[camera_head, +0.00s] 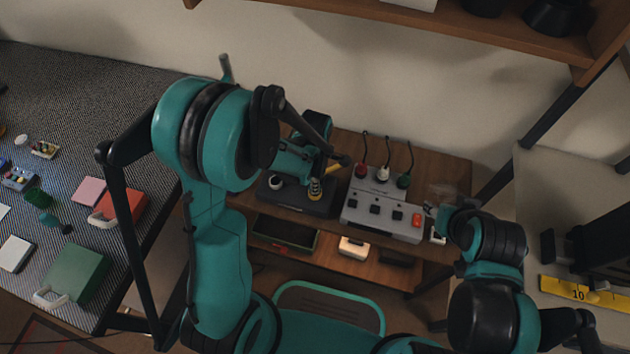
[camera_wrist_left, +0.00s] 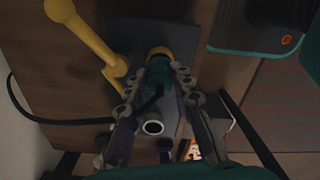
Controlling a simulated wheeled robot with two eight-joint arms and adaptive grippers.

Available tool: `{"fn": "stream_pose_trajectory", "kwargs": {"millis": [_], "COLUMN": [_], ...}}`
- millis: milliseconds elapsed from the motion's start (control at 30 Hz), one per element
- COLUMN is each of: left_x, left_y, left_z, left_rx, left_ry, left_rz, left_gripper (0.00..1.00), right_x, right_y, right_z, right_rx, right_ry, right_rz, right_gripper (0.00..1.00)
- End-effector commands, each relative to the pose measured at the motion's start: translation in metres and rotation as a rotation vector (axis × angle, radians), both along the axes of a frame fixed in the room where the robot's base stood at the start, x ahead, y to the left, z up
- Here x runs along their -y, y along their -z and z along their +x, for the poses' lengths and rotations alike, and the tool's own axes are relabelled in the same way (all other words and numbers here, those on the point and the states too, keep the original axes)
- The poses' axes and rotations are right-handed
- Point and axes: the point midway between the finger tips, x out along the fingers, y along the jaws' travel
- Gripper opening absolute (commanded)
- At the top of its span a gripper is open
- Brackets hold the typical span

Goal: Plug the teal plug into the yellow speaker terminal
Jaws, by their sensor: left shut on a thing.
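The teal plug (camera_wrist_left: 158,74) is between the fingers of my left gripper (camera_wrist_left: 154,82), with a dark cable trailing from it. In the left wrist view its far end meets the yellow terminal (camera_wrist_left: 158,51); I cannot tell whether it is inserted or only lined up. The yellow terminal (camera_head: 316,196) stands on a dark base (camera_head: 295,199) in the head view, where my left arm hides much of the gripper. A white-rimmed terminal (camera_wrist_left: 153,127) is on the same base. My right gripper (camera_head: 435,212) is beside the grey box, its fingers unclear.
A yellow lever (camera_wrist_left: 92,38) is beside the terminal. A grey switch box (camera_head: 385,205) with red, white and green plugs stands to the right. A lower shelf (camera_head: 320,260) holds a dark tray and a small pale box. A wall and an overhead shelf are behind.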

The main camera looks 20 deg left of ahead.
Motion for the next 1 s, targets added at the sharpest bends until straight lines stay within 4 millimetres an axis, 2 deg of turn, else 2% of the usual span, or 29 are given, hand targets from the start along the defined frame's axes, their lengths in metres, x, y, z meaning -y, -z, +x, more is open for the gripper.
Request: {"fn": "stream_pose_trajectory", "kwargs": {"millis": [1000], "left_x": [0.0], "left_y": [0.016], "left_z": [0.0], "left_rx": [0.0], "left_ry": [0.0], "left_rz": [0.0], "left_gripper": [0.0], "right_x": [0.0], "right_y": [0.015], "right_z": [0.0], "right_rx": [0.0], "right_ry": [0.0], "right_rz": [0.0], "right_gripper": [0.4]}}
